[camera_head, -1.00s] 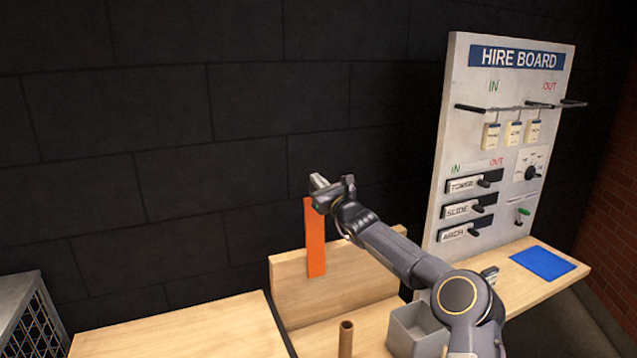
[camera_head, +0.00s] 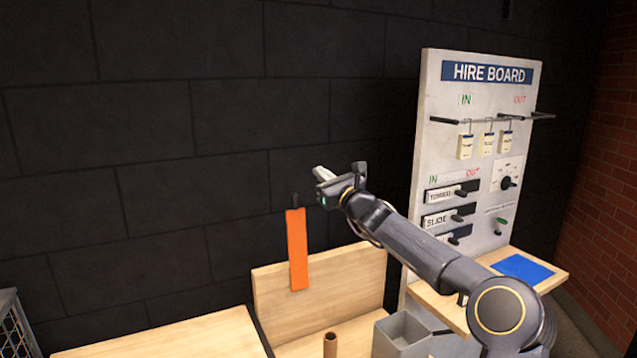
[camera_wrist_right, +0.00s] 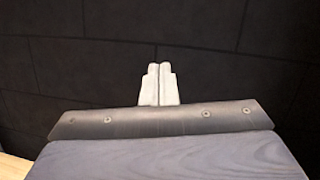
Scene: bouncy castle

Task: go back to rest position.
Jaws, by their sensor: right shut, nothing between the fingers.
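My right gripper (camera_head: 322,178) is raised in front of the dark block wall in the head view. Its fingers are shut with nothing between them; the closed fingertips also show in the right wrist view (camera_wrist_right: 159,80). It is above and to the right of an orange strip (camera_head: 297,248) that hangs upright at the wooden back panel, and apart from it in the picture. My right arm crosses in front of the lower part of the hire board (camera_head: 470,160). My left gripper is not in view.
A blue mat (camera_head: 525,267) lies on the wooden shelf at right. A grey bin (camera_head: 402,336) and a brown tube (camera_head: 330,345) stand on the bench below my arm. A wire crate (camera_head: 14,325) is at far left. The wall area left of the gripper is clear.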

